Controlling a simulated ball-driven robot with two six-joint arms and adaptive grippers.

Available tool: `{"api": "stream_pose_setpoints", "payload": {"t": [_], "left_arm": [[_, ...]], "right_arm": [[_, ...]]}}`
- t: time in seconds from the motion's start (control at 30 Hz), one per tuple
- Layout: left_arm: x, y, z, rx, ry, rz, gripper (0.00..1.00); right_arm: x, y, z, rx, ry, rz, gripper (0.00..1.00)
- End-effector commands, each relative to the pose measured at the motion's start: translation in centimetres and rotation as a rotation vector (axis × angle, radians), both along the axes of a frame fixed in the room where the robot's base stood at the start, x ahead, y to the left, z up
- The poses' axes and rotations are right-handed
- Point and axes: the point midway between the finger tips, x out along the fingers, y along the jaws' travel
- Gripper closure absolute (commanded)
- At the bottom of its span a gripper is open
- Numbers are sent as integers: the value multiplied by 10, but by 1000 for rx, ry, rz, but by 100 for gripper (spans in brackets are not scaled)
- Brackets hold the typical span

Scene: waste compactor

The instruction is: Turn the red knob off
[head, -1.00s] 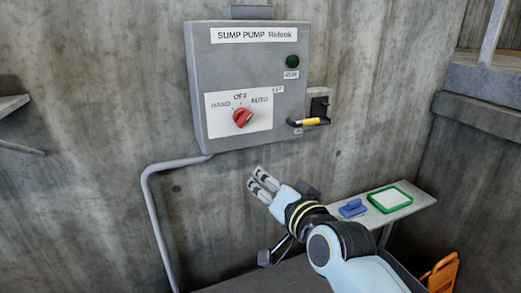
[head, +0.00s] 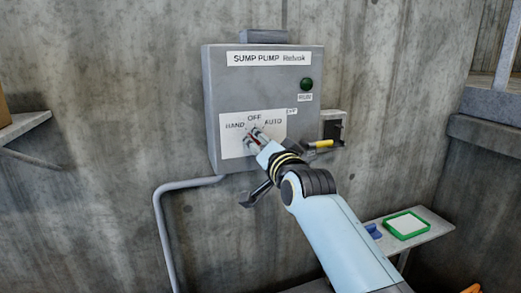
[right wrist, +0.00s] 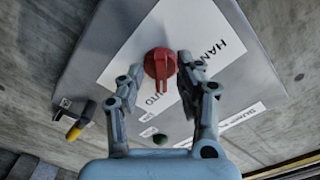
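The red knob (right wrist: 160,65) sits on the white label plate (right wrist: 198,38) of the grey sump pump box (head: 222,80). In the right wrist view its grip bar lies toward the AUTO marking, away from HAND. In the head view my right gripper (head: 252,135) is in front of the knob and hides most of it. In the right wrist view its two fingers are apart, one on each side of the knob. The right-hand finger is close to the knob; I cannot tell whether it touches. A gap shows at the left-hand finger. My left gripper is not in view.
A yellow-handled lever switch (head: 320,144) is on the box's right side, near my right arm. A green lamp (head: 306,84) is above it. A conduit (head: 165,225) runs down the wall. A shelf (head: 432,224) at lower right holds a green-framed tray (head: 406,225).

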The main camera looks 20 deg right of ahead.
Motion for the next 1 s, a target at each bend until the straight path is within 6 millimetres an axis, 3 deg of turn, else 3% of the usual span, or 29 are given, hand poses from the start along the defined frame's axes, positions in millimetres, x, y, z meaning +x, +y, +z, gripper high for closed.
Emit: {"api": "stream_pose_setpoints", "payload": {"t": [0.2,0.5,1.0], "left_arm": [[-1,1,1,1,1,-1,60],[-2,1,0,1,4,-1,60],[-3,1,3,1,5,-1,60]], "right_arm": [[0,0,1,0,0,0,64],[0,0,0,-1,0,0,100],[0,0,0,-73,-1,0,100]]}}
